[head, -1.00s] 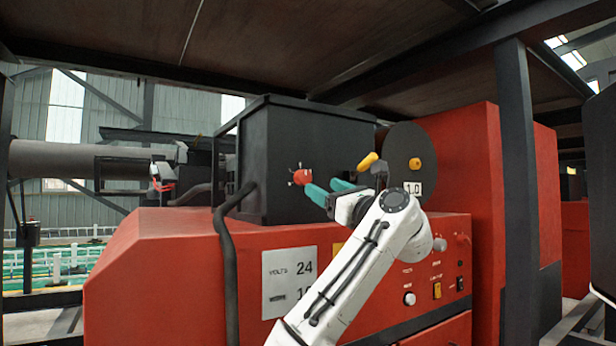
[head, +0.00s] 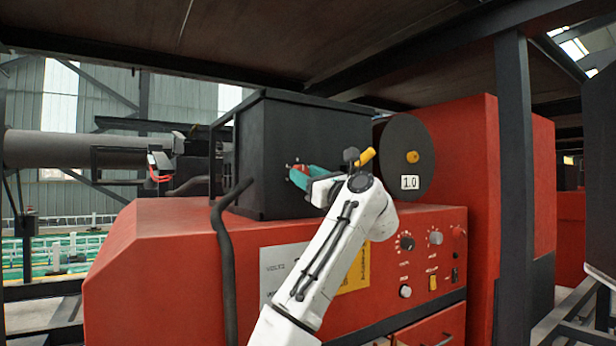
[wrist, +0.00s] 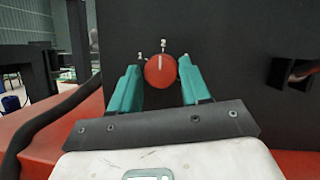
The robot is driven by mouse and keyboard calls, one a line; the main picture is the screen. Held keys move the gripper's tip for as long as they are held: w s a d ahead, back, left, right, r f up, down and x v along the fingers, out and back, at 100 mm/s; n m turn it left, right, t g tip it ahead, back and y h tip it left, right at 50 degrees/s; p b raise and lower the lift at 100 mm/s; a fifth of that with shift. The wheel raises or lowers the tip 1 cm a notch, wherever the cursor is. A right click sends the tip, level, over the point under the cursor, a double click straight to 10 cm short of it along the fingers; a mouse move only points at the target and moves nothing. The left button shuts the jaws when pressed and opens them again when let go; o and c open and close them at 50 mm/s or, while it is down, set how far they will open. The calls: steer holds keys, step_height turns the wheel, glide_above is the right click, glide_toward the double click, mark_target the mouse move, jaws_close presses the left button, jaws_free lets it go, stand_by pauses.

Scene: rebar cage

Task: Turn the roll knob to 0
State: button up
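In the head view the knob (head: 297,167) is mostly hidden by my gripper (head: 300,177). In the wrist view my gripper's teal fingers (wrist: 160,84) are open, one on each side of the knob. Gaps show between the fingers and the knob, so they do not clamp it.
The dark box (head: 285,130) sits on a red machine (head: 160,250). To its right are a black disc marked 1.0 (head: 405,135) and a panel of small knobs (head: 406,243). A black post (head: 515,200) stands farther right. A black hose (head: 226,260) hangs at the front.

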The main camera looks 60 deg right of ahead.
steer(key=c, duration=0.6)
steer(key=shift+c, duration=0.2)
steer(key=shift+n, duration=0.3)
